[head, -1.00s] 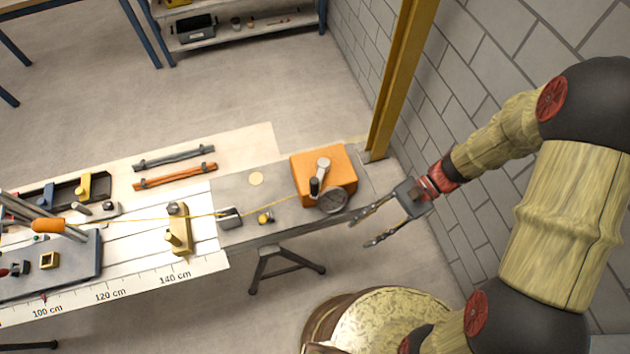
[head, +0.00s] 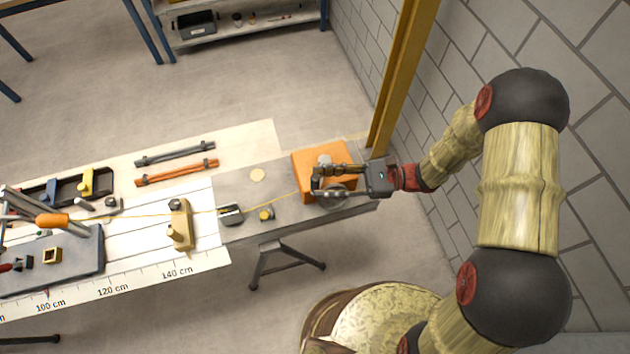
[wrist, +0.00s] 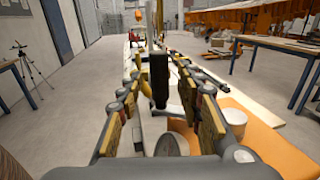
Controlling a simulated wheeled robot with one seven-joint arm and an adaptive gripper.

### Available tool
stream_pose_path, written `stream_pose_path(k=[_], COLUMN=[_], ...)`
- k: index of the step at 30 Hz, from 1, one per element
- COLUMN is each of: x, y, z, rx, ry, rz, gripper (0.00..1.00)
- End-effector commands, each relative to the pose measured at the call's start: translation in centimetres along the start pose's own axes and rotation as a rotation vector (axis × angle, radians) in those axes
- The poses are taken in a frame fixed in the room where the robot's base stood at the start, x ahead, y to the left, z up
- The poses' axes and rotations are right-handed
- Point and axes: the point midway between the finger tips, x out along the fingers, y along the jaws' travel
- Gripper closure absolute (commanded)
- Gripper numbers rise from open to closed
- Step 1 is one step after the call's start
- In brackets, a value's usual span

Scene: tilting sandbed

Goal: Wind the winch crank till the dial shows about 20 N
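The orange winch box (head: 309,164) stands at the right end of the bench. Its crank handle is a black upright grip (wrist: 159,76), seen in the wrist view between my fingers. My gripper (head: 316,184) is open, one finger on each side of the grip, with gaps showing on both sides in the wrist view (wrist: 158,88). The round dial (head: 334,192) at the winch's front is partly covered by my gripper, and its reading cannot be made out. A yellow cord (head: 283,199) runs left from the winch.
A yellow post (head: 402,80) stands close behind my gripper, near the block wall.

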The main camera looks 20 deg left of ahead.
Motion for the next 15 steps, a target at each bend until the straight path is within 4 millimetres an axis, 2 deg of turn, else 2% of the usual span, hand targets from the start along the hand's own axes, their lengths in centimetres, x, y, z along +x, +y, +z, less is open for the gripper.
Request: stream_pose_path(k=[3, 6, 15], x=[1.5, 2.2, 2.5], y=[0.1, 0.0, 0.0], z=[0.0, 0.0, 0.0], rx=[0.000, 0.000, -0.001], ry=[0.000, 0.000, 0.001], rz=[0.003, 0.001, 0.000], gripper=[0.64, 0.64, 0.64])
